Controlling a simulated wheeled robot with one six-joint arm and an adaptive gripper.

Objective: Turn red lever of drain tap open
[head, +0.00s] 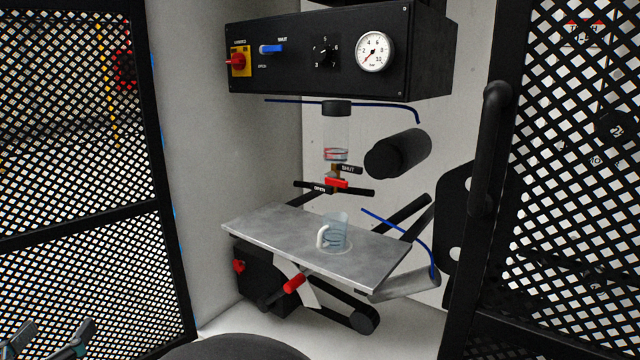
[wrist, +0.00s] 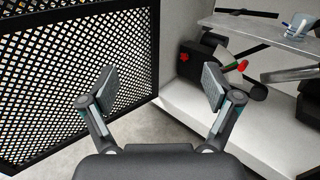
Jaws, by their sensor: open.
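The drain tap's red lever (head: 337,183) shows in the head view below a small clear bowl (head: 336,155), above the grey metal shelf (head: 270,228). A black SHUT label (head: 348,169) is beside it and an OPEN label (head: 320,188) is at its left. The lever lies roughly crosswise, nearer the label bar. A clear measuring jug (head: 337,232) stands on the shelf under the tap; it also shows in the wrist view (wrist: 298,25). My gripper (wrist: 160,88) is open and empty, low and left of the shelf, well apart from the tap. The tap is not in the wrist view.
Mesh doors stand open at left (head: 80,190) and right (head: 560,190); the right one has a black handle (head: 491,118). A black control box (head: 340,50) hangs above. A black cylinder (head: 398,153) juts out right of the tap. A red-handled lever (head: 294,284) is under the shelf.

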